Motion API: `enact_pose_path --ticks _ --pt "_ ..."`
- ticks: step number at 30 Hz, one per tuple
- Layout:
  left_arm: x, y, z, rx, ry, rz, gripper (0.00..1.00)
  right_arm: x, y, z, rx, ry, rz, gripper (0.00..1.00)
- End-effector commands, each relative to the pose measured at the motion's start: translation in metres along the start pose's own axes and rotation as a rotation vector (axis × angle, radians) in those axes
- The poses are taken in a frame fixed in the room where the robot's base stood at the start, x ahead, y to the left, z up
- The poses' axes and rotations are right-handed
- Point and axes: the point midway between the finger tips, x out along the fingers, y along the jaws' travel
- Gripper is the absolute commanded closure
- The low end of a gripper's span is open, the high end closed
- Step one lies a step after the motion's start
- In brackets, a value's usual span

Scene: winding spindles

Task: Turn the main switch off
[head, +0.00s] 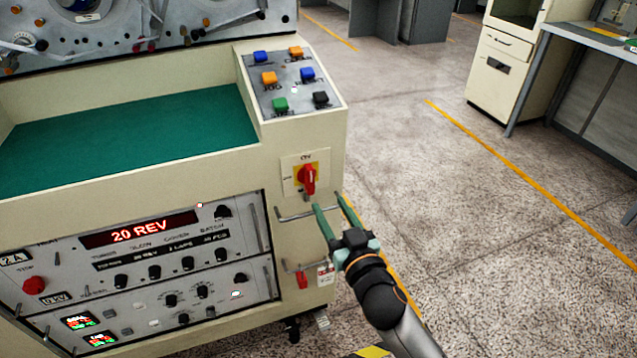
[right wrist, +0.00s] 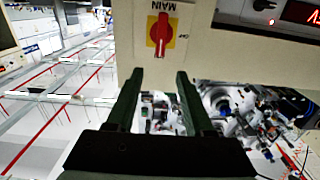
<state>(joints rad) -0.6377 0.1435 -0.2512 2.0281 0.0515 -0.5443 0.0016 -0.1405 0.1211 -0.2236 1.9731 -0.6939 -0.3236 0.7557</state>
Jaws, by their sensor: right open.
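The main switch (head: 308,179) is a red rotary handle on a yellow plate, set in a pale panel on the cream machine's front. Its handle stands upright, in line with the label above it, which seems to read ON. The right wrist view shows the switch (right wrist: 161,33) upside down, with the word MAIN on its plate. My right gripper (head: 329,203) is open and empty, just below and a little right of the switch in the head view. In the right wrist view its two fingers (right wrist: 160,75) point at the switch, apart from it. My left gripper is not in view.
A metal bar handle (head: 295,217) sits just below the switch, close to my fingers. A control panel with a lit 20 REV display (head: 139,229) is to the left. Coloured buttons (head: 292,82) are above.

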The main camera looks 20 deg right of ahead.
Motion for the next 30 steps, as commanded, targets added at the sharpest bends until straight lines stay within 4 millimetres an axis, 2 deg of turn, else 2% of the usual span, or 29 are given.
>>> enact_pose_path --ticks 18,24,30 --pt "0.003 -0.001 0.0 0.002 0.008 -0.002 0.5 0.098 0.0 0.0 -0.002 -0.001 0.0 0.47" --pt "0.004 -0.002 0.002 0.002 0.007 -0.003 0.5 0.114 0.0 0.001 -0.002 -0.002 -0.001 0.47" --pt "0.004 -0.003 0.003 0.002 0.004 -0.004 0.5 0.118 0.0 0.001 -0.001 -0.003 -0.001 0.47"
